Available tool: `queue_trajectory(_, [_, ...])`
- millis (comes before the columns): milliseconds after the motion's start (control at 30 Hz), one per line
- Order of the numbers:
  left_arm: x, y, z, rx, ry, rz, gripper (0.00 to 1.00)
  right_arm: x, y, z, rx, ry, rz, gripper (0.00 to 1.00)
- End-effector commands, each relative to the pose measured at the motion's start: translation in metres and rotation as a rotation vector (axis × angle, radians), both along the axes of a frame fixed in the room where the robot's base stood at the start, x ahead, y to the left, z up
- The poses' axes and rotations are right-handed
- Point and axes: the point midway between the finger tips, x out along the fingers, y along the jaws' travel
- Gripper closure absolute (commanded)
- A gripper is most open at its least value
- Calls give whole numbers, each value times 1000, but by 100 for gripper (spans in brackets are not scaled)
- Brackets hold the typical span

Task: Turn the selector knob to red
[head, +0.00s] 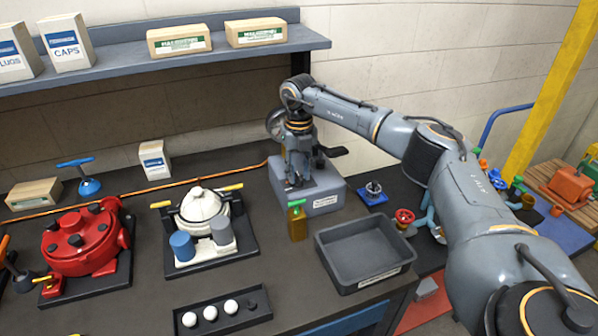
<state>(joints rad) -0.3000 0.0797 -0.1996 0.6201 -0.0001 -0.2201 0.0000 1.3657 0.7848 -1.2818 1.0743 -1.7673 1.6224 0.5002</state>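No knob with a clearly visible red mark shows, and I cannot tell for sure which thing is the selector knob. My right gripper (298,182) points down at the top of a grey box (325,201) with a white label on its front. The gripper hides much of the box's top and whatever is between its fingers. Its fingertips look close to or at the box top; whether they are open or shut is not clear. A small dark knob (374,187) on a blue square base stands right of the box. My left gripper is out of view.
A green-capped bottle (298,222) stands just in front of the grey box. An empty grey tray (400,272) is at front right. A shelf (120,66) with cartons overhangs the back.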

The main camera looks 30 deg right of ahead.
Motion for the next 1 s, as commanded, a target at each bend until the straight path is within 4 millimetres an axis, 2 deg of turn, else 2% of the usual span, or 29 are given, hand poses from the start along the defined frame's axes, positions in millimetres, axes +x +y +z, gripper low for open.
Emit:
queue_trajectory(267, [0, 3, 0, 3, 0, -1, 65, -1, 0, -1, 0, 3, 1, 67])
queue_trajectory(367, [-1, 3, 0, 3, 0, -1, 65, 0, 0, 5, 0, 1, 1, 67])
queue_trajectory(467, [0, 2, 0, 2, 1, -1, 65, 0, 0, 19, 0, -1, 1, 67])
queue_trajectory(800, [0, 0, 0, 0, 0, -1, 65, 0, 1, 90, 1, -1, 2, 67])
queue_trajectory(1000, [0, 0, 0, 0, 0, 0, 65, 0, 0, 114, 0, 2, 1, 67])
